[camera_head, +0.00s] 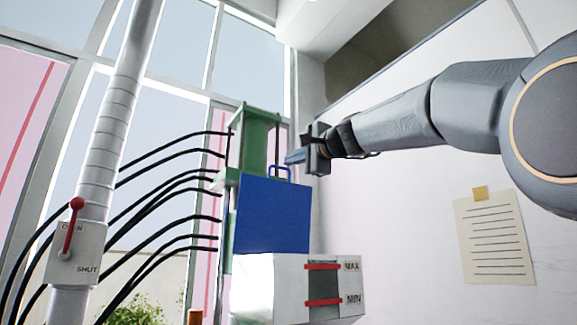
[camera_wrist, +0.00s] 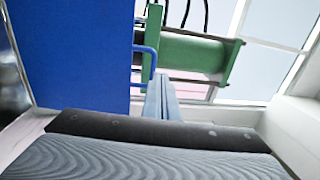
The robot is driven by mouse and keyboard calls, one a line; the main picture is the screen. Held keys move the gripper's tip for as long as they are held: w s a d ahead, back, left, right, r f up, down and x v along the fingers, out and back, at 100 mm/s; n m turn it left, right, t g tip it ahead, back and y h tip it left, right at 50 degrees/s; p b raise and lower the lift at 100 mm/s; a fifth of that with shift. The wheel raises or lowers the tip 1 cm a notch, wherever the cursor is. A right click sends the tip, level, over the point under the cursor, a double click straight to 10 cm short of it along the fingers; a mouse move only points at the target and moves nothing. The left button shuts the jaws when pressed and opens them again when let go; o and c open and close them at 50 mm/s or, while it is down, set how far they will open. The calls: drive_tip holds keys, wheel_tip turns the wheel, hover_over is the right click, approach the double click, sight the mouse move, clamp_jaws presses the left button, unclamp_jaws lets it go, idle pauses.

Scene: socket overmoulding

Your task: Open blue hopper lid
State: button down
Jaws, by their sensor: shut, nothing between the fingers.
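The blue lid (camera_head: 272,215) stands upright above the white hopper box (camera_head: 285,272), its broad face showing. Its blue loop handle (camera_head: 286,168) is at the top edge, towards the right corner. My gripper (camera_head: 294,157) is just above and right of the handle, shut and empty. In the wrist view the lid (camera_wrist: 70,55) fills the left side, and the handle (camera_wrist: 153,62) sticks out from its edge. My closed fingers (camera_wrist: 161,98) are beside the handle; I cannot tell whether they touch it. The inside of the hopper is hidden.
A green machine frame (camera_head: 258,135) stands behind the lid, with several black cables (camera_head: 165,190) running left. A white pipe with a red lever (camera_head: 70,228) is at the left. A note (camera_head: 493,238) hangs on the right wall. The space between lid and note is free.

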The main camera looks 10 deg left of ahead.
drive_tip(key=r+b+v, duration=0.2)
drive_tip(key=b+v, duration=0.2)
drive_tip(key=v, duration=0.7)
drive_tip(key=shift+s+d+r, duration=0.25)
drive_tip(key=shift+d+r, duration=0.05)
